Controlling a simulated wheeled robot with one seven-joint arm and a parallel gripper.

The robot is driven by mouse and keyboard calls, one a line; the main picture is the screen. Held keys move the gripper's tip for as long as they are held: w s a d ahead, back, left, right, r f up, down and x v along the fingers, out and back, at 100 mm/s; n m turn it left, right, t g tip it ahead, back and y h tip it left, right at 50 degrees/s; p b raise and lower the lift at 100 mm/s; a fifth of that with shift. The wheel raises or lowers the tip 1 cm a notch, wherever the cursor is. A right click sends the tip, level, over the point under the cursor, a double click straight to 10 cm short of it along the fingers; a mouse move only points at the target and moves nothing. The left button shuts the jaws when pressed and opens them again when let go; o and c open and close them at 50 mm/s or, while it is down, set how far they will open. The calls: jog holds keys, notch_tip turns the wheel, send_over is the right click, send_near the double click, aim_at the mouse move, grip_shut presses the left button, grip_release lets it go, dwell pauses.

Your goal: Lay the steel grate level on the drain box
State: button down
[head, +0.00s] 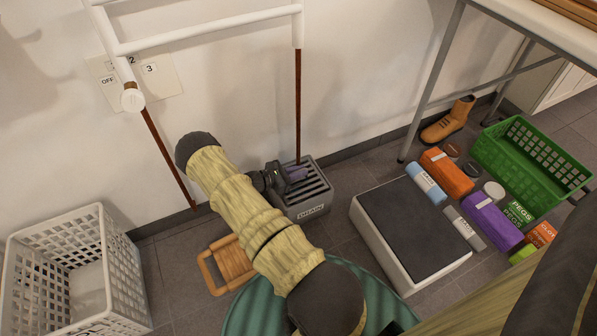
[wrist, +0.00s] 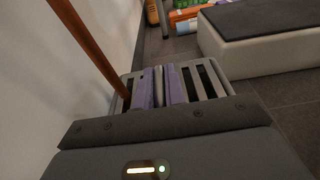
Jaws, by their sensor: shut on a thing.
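The drain box (head: 312,212) is a grey box with a "DRAIN" label, standing on the floor against the wall. The steel grate (head: 317,187), with grey bars and dark slots, is at the top of the box. The wrist view shows its bars (wrist: 205,80) too. My gripper (head: 297,174) is over the grate's middle, its purple fingers (wrist: 160,87) shut on a grey bar of it. The grate looks roughly in line with the box's rim; I cannot tell whether it rests fully on it. My gripper and wrist hide its near-left part.
A brown pipe (head: 298,105) comes down close behind the box; it also shows in the wrist view (wrist: 92,48). A grey-topped white step (head: 410,230) stands to the right.

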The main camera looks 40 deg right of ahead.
jog(key=shift+d+f+b, duration=0.1)
jog(key=shift+f+b, duration=0.3)
jog(key=shift+f, duration=0.2)
dwell(0.5)
jog(key=c, duration=1.4)
grip_release()
jog(key=p+v, duration=0.6)
jog(key=v, duration=1.1)
jog(key=shift+w+r+p, duration=0.1)
jog(key=shift+r+p, duration=0.05)
jog(key=shift+p, duration=0.2)
jog(key=shift+a, duration=0.2)
